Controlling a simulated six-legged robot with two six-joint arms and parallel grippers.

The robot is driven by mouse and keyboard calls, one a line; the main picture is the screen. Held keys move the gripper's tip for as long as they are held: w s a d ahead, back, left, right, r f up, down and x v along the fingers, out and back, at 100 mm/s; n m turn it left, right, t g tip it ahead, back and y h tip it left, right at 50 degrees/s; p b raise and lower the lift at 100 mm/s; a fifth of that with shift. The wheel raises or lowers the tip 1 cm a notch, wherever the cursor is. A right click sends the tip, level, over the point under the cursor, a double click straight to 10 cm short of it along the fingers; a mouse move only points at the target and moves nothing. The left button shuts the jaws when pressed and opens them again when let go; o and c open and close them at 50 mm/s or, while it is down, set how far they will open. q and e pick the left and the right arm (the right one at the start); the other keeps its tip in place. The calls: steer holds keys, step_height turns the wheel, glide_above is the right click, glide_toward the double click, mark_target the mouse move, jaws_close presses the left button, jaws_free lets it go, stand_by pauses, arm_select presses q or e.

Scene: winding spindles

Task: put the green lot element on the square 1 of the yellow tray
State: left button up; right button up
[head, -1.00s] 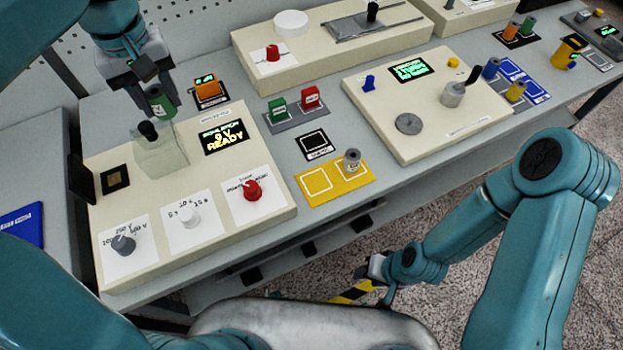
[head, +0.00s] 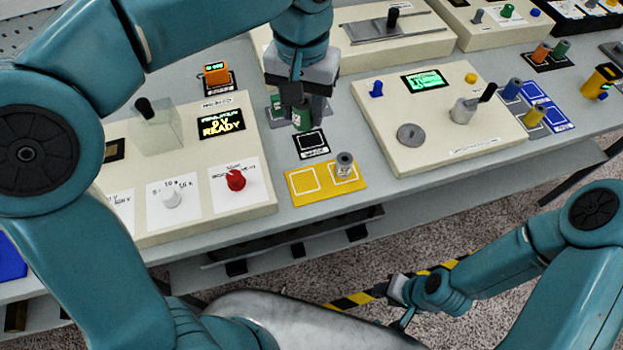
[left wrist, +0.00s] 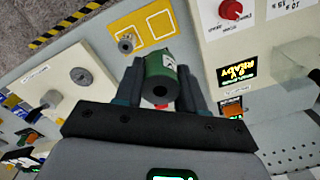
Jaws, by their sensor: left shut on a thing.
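The green lot element (head: 301,118) is a green cylinder with a pale label. My left gripper (head: 300,104) is shut on it and holds it above the bench, behind the yellow tray (head: 323,186). In the left wrist view the green lot element (left wrist: 160,72) sits between the two fingers, with a dark hole in its end facing the camera. The yellow tray (left wrist: 147,36) has two outlined squares. In the head view its left square is empty and a grey element (head: 345,166) stands on the right one. My right gripper (head: 398,290) hangs low before the bench; its jaws are unclear.
A black outlined mat (head: 311,146) lies just behind the tray. A cream control panel with a red knob (head: 236,180) stands to the left. Another panel with a grey disc (head: 411,135) and a crank stands to the right. A blue mat (head: 537,95) carries elements farther right.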

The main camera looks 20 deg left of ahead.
arm_select(q)
glide_above(305, 181)
step_height(305, 181, down, 15)
steer(key=shift+a+f+b, duration=0.15)
steer(key=shift+b, duration=0.2)
step_height(305, 181, down, 4)
steer(key=shift+s+r, duration=0.15)
steer(key=shift+r, duration=0.05)
steer(key=shift+f, duration=0.4)
steer(key=shift+f, duration=0.1)
steer(key=o, duration=1.1)
steer(key=shift+c, duration=0.2)
